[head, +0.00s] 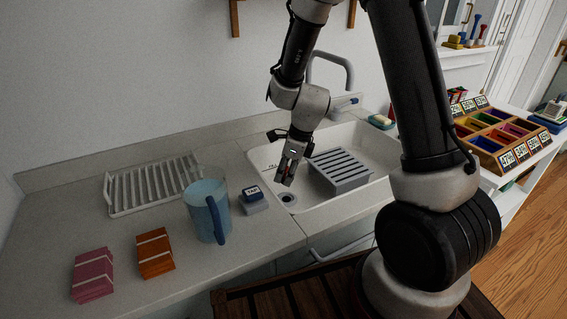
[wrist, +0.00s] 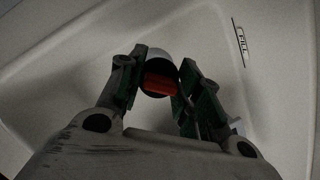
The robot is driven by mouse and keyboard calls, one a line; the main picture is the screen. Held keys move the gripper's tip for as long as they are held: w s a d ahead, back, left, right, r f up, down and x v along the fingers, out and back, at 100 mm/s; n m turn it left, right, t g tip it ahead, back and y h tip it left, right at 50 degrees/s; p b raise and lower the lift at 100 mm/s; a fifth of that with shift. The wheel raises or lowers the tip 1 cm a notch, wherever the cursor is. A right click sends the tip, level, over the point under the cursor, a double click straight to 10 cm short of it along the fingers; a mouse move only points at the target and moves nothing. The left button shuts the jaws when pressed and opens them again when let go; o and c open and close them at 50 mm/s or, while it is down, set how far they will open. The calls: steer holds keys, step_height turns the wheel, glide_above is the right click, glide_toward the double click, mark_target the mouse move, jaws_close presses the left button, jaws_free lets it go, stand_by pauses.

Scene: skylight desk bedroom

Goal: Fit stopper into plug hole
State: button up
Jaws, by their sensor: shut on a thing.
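My gripper (head: 288,170) points down into the white sink (head: 337,142), just above the round plug hole (head: 288,198). In the wrist view my gripper (wrist: 163,82) is shut on the stopper (wrist: 158,84), which shows a red-orange middle part, dark parts and a pale rounded edge. In the head view only a small reddish spot of the stopper shows between the fingers. The plug hole is dark in the centre with a metal ring. A gap seems to show between the fingertips and the hole. In the wrist view I cannot make out the hole.
A grey slatted rack (head: 339,170) stands in the sink, right of my gripper. A small blue-topped block (head: 253,195) and a blue jug (head: 207,209) stand left of the sink. The tap (head: 331,62) rises behind. A drying rack (head: 153,184) lies farther left.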

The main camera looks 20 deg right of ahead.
steer(key=shift+s+d+f+m, duration=0.1)
steer(key=shift+d+m, duration=0.05)
steer(key=shift+m, duration=0.15)
steer(key=shift+f, duration=2.4)
